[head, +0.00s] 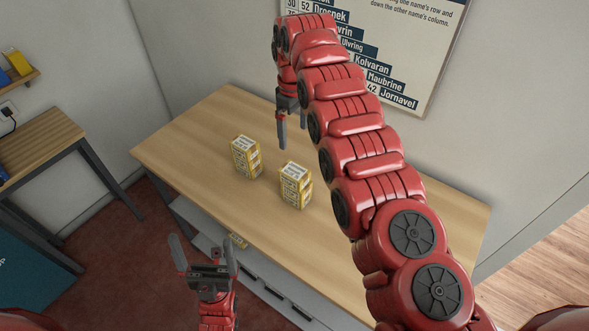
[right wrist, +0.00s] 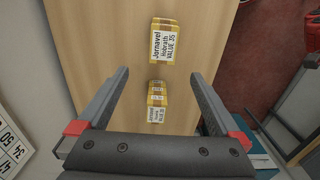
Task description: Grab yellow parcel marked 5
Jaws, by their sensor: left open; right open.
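Two yellow parcels with white labels stand on the wooden counter in the head view, a left one (head: 246,158) and a right one (head: 295,186). In the right wrist view, the upper parcel (right wrist: 163,42) has a label reading Jornavel, Hobrath, VALUE 35. The lower parcel (right wrist: 157,98) has smaller print, partly legible as Jornavel and VALUE. I cannot make out a lone 5 on either. My right gripper (head: 292,136) is open and empty above the counter, behind the parcels. My left gripper (head: 202,245) is open and empty in front of the counter's near edge.
The counter (head: 190,140) is clear left of the parcels. A wall chart (head: 385,60) of names and numbers hangs behind it. A side table (head: 35,135) stands at the left. My right arm hides the counter's right part.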

